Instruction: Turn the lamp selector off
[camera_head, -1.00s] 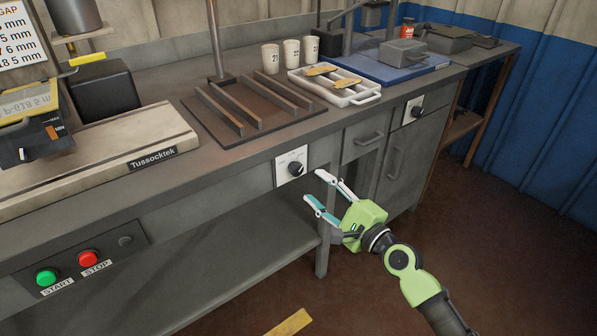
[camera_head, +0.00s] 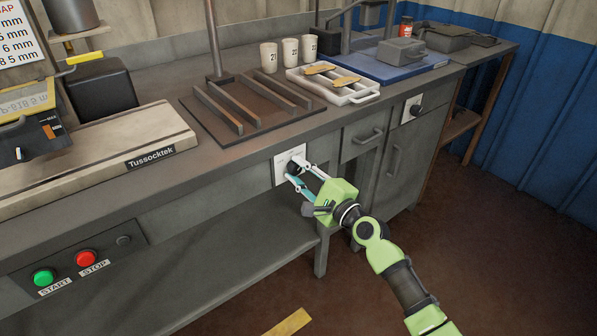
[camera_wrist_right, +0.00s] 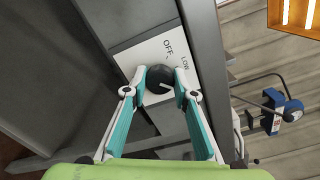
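The selector is a dark round knob (camera_head: 293,168) on a white plate (camera_head: 279,171) on the bench front. In the right wrist view, the knob (camera_wrist_right: 159,78) sits on its plate (camera_wrist_right: 130,58), with the words OFF and LOW beside it. My right gripper (camera_head: 299,171) is at the knob, with one finger on each side. In the right wrist view, the fingertips (camera_wrist_right: 159,82) lie close against the knob's sides; whether they press on it is not clear. The knob's pointer direction cannot be made out. My left gripper is not in view.
A second knob (camera_head: 415,111) sits on a plate farther right on the bench. Drawer handles (camera_head: 369,137) stick out between them. Green START (camera_head: 43,278) and red STOP (camera_head: 86,258) buttons are at the lower left. The floor before the bench is open.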

